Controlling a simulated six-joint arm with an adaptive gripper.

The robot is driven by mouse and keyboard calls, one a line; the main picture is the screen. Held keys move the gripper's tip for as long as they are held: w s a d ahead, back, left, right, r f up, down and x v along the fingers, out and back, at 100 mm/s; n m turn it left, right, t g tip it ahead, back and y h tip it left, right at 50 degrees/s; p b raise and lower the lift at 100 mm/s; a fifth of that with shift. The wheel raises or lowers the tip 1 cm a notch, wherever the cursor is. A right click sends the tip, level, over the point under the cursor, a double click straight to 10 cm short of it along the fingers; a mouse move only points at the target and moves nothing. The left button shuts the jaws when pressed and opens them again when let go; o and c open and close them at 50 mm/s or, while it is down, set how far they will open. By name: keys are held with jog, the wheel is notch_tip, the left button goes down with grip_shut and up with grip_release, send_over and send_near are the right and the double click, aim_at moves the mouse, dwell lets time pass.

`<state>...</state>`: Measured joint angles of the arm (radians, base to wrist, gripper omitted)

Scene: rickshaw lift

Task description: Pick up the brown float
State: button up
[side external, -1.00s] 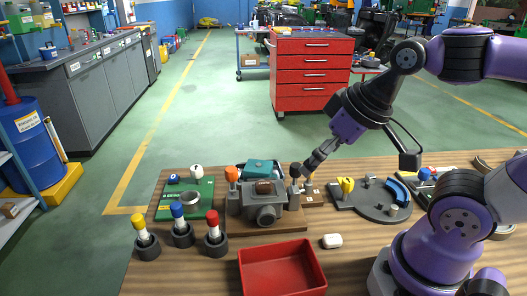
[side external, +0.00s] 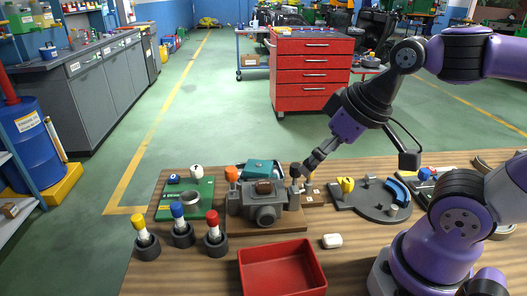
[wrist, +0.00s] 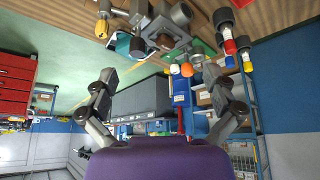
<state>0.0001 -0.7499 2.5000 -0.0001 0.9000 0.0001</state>
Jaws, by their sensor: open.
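A small brown piece (side external: 264,187), which looks like the brown float, sits on top of a grey camera-shaped block (side external: 266,213) on a wooden base. It also shows in the wrist view (wrist: 164,41) near the top middle. My gripper (side external: 303,178) is just right of the block in the side view, above and beside a dark upright post. In the wrist view my gripper (wrist: 160,74) has its two fingers wide apart with nothing between them. In the side view the fingertips are small and partly mixed with the parts behind them.
A teal box (side external: 262,168) stands behind the block, and an orange-topped post (side external: 231,174) is at its left. An empty red tray (side external: 282,270) is in front. Several coloured-cap bottles stand front left. A dark curved plate (side external: 371,203) lies at right.

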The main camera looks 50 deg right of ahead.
jog(key=c, duration=0.3)
dwell(0.5)
jog(key=m+g, duration=0.6)
jog(key=m, duration=0.3)
send_near(264, 181)
notch_tip(264, 181, down, 9)
jog(key=shift+s+r, duration=0.1)
